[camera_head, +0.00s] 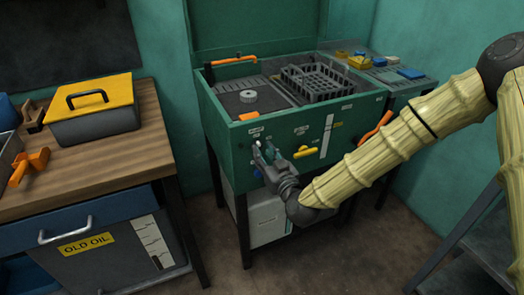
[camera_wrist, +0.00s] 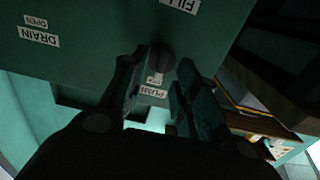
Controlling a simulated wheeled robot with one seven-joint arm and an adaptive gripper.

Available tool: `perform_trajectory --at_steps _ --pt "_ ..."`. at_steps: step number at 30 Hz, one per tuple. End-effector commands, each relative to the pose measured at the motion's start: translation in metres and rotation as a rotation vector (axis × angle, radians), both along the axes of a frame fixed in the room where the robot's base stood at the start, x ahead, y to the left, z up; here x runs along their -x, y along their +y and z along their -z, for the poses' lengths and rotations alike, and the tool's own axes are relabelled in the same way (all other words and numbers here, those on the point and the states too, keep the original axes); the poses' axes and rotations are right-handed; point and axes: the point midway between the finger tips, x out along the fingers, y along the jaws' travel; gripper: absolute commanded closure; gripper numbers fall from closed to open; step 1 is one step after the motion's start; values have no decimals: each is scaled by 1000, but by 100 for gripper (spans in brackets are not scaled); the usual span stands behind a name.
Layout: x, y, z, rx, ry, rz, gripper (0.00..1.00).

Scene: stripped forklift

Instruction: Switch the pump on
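The green washer cabinet (camera_head: 232,138) stands against the wall, and my gripper (camera_head: 266,160) is at its front panel, left of the yellow handle. In the wrist view a dark round knob (camera_wrist: 161,59) sits on the green panel beside an upside-down PUMP label (camera_wrist: 153,92). A smaller label (camera_wrist: 155,79) lies between them, too blurred to read surely. My gripper, also in the wrist view (camera_wrist: 162,70), is open, with one finger on each side of the knob and small gaps visible. In the head view the gripper hides the knob.
The panel also carries DRAIN (camera_wrist: 38,36) and FILL (camera_wrist: 182,4) labels, a yellow handle (camera_head: 307,152) and an orange lever (camera_head: 375,131). A grey crate (camera_head: 318,82) stands in the tank. A wooden bench (camera_head: 100,160) is at left, grey steps (camera_head: 490,240) at right.

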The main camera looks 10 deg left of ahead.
Motion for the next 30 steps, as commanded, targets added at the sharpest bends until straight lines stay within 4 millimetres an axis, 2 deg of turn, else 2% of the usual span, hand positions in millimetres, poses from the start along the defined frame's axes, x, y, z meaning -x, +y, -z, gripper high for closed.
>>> perform_trajectory --at_steps 6,16,17,21,22,30 --pt "-14 10 0 1 -1 0 70" --pt "-16 12 0 1 1 -1 70" --pt "-16 12 0 1 1 -1 71" --pt "-16 12 0 1 1 0 97" --pt "-16 12 0 1 1 0 100" --pt "-16 11 0 -4 4 0 100"
